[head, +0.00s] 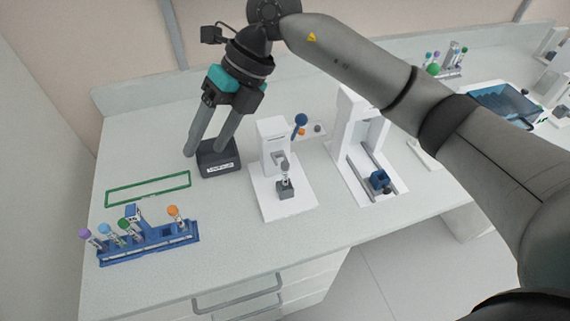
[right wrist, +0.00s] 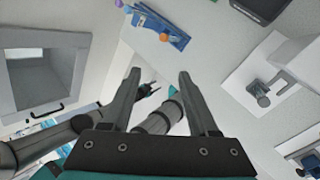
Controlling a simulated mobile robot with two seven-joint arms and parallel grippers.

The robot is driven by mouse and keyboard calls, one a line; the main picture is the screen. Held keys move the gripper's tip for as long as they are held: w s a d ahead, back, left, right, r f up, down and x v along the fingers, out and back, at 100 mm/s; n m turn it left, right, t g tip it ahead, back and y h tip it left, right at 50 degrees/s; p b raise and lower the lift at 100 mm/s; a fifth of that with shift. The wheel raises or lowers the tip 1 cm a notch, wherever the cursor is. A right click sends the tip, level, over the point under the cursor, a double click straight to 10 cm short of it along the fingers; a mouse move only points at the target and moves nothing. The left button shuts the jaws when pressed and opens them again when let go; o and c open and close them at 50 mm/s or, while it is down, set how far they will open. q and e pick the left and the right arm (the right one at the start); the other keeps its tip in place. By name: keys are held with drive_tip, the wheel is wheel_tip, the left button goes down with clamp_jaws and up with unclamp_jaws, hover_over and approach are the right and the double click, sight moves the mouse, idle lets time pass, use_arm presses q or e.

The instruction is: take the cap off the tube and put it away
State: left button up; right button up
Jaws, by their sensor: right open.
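A tube with a grey cap (head: 285,166) stands upright in a small grey block (head: 286,191) on a white device (head: 270,134). In the right wrist view its round cap (right wrist: 263,101) shows on the right. A dark box with a white label (head: 220,162) stands left of the device; its print is too small to read. My right gripper (head: 204,148) is open and empty. In the head view its fingers overlap the dark box, left of the tube; I cannot tell the height gap. What looks like my left gripper (right wrist: 150,89) shows small in the right wrist view, its jaws unclear.
A blue rack (head: 150,246) holds several tubes with coloured caps at the front left. A green outline (head: 148,189) lies on the bench behind it. A second white device (head: 358,140) stands right of the first. Bench between rack and first device is clear.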

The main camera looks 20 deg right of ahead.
drive_tip(key=w+d+r+m+t+h, duration=0.1)
drive_tip(key=w+d+h, duration=0.15)
drive_tip(key=d, duration=0.35)
drive_tip(key=w+d+m+h, duration=0.1)
drive_tip(key=d+h, duration=0.3)
drive_tip(key=d, duration=0.3)
hover_over(285, 163)
drive_tip(key=f, duration=0.9)
drive_tip(key=shift+a+f+p, duration=0.15)
drive_tip(key=shift+a+p, duration=0.05)
drive_tip(key=shift+p, duration=0.2)
wheel_tip(285, 163, down, 6)
drive_tip(key=shift+s+d+r+p, duration=0.1)
drive_tip(key=shift+d+r+p, duration=0.1)
drive_tip(key=shift+p, duration=0.2)
drive_tip(key=c, duration=0.9)
drive_tip(key=shift+c, duration=0.2)
drive_tip(key=shift+r, duration=0.15)
